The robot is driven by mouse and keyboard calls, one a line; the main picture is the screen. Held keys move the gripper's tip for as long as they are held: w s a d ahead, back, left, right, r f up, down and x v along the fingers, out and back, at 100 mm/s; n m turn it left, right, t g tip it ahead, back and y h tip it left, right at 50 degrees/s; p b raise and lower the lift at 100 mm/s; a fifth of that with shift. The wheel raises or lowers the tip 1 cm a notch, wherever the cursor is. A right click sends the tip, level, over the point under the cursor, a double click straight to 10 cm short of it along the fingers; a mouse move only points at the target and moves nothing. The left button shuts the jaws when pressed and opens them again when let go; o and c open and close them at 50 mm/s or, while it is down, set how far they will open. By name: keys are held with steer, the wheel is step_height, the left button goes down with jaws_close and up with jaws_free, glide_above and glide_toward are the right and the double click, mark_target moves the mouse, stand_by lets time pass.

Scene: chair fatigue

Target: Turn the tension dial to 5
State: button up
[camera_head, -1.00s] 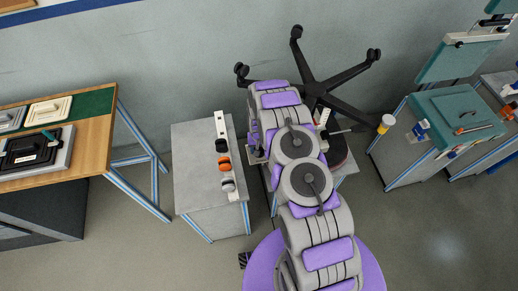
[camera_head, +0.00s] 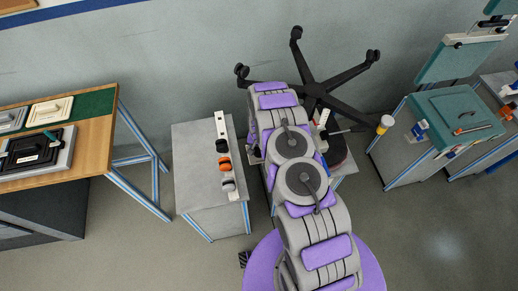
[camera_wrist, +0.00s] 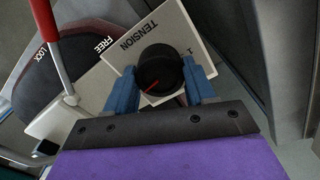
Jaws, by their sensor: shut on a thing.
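The tension dial (camera_wrist: 160,70) is a round black knob with a red pointer line, in the middle of the wrist view. It sits on a cream panel (camera_wrist: 172,27) printed "TENSION". The red line points toward the lower left in the picture. My gripper (camera_wrist: 160,84) has its blue fingers on both sides of the dial and is shut on it. The number marks are mostly hidden by the dial and fingers; one small mark shows at the right. In the head view my arm covers the dial and gripper.
A red lever (camera_wrist: 48,35) stands by a plate marked "FREE" and "LOCK". The upturned black chair base (camera_head: 315,88) is behind my arm. A grey cabinet (camera_head: 200,170) with colored knobs stands left. A teal-topped bench (camera_head: 455,110) is at right. Floor between is clear.

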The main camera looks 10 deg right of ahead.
steer(key=o, duration=0.8)
steer(key=shift+w+r, duration=0.1)
steer(key=shift+w, duration=0.1)
steer(key=shift+c, duration=0.2)
steer(key=shift+o, duration=1.4)
steer(key=shift+s, duration=0.15)
step_height(320, 180, up, 17)
steer(key=shift+p, duration=0.3)
steer(key=shift+a, duration=0.1)
